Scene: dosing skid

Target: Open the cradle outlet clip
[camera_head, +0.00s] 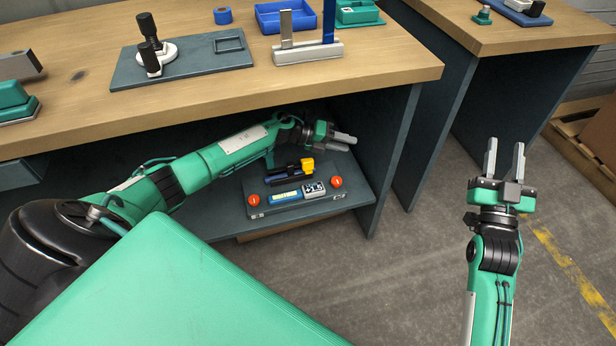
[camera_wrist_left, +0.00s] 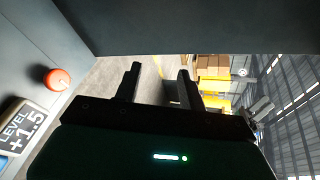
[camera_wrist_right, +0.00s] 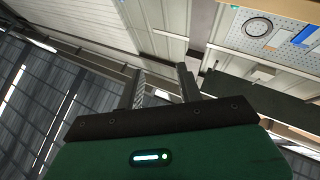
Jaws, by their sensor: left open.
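On the shelf under the main bench is a grey panel unit (camera_head: 262,212) with a level display (camera_head: 313,188) and two orange-red round knobs (camera_head: 336,182). Behind it stands a black part with a yellow block (camera_head: 305,165). I cannot make out which part is the outlet clip. In the left wrist view, one knob (camera_wrist_left: 57,79) and the display (camera_wrist_left: 20,130) lie left of the fingers. My right gripper (camera_head: 504,148) is open and empty, pointing up, over the floor right of the bench.
The wooden bench top (camera_head: 390,62) overhangs the shelf, with a dark side panel (camera_head: 395,150) to its right. A plate with black knobs (camera_head: 205,65), a metal bracket (camera_head: 308,50) and a blue tray (camera_head: 285,16) stand on top. The floor (camera_head: 400,270) is clear.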

